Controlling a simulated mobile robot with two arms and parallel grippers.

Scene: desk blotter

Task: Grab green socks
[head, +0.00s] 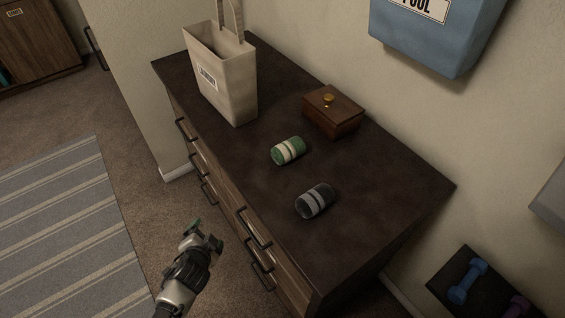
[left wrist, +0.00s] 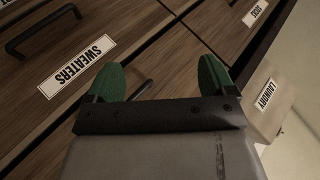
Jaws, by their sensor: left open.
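The green socks (head: 288,151), a rolled bundle with pale stripes, lie on the dark dresser top (head: 262,185) near its middle. My left gripper (head: 205,236) is in front of the dresser's drawers, to the lower left of the socks and apart from them. In the left wrist view its two green-padded fingers (left wrist: 158,82) are spread, with nothing between them. The wrist view faces the drawer fronts, and the socks are not seen there. My right gripper is in neither view.
A grey striped sock roll (head: 315,201) lies near the green one. A wooden box (head: 333,110) with a gold knob and a beige laundry bag (head: 222,75) stand behind. Drawer handles (head: 256,229) stick out near my left gripper.

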